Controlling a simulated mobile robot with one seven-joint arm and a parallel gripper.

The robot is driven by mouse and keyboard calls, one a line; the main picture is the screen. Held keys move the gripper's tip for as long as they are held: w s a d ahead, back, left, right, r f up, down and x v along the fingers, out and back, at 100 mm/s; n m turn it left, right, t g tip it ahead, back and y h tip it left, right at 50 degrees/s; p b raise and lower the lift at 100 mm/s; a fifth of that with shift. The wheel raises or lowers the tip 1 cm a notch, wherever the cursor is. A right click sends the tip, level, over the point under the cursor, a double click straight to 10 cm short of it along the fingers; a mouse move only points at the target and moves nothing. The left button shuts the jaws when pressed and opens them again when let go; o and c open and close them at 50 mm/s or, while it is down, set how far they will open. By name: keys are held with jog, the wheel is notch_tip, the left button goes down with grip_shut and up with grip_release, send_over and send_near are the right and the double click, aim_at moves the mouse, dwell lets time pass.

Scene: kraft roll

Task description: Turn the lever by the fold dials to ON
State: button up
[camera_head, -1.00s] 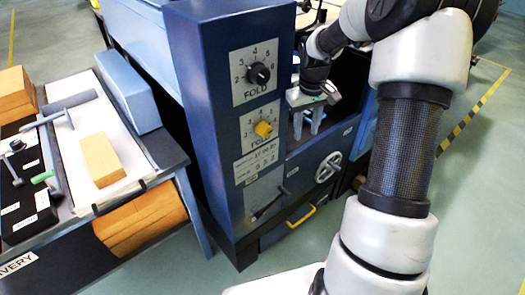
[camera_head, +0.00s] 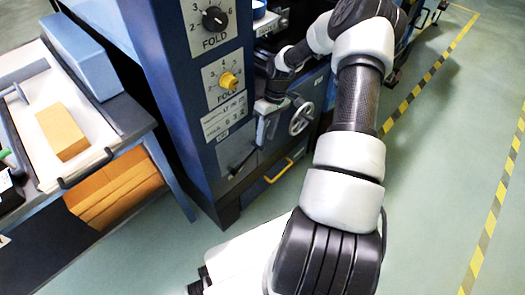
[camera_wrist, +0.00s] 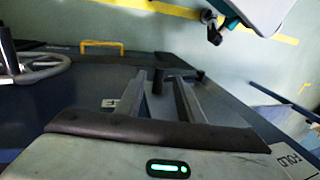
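The lever (camera_head: 240,163) is a dark, slanted handle low on the blue panel, below the fold dials. The upper fold dial (camera_head: 214,19) has a black knob, and the lower fold dial (camera_head: 229,80) a yellow one. My gripper (camera_head: 266,136) points down in front of the panel, just above and right of the lever. In the wrist view its two fingers (camera_wrist: 160,76) are spread apart with nothing clearly held. A dark upright shape, perhaps the lever (camera_wrist: 176,71), shows near the fingertips; contact cannot be told. Any ON marking is too small to read.
A handwheel (camera_head: 301,118) sits right of my gripper. A yellow handle (camera_head: 279,171) is lower on the machine. Left stands a delivery table with a white tray (camera_head: 95,112), a cardboard-coloured block (camera_head: 63,131) and stacked brown boards (camera_head: 115,190). Floor at right is open.

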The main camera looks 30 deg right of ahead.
aim_at(262, 148)
jog(key=b+x, duration=0.1)
jog(key=x, duration=0.6)
grip_shut()
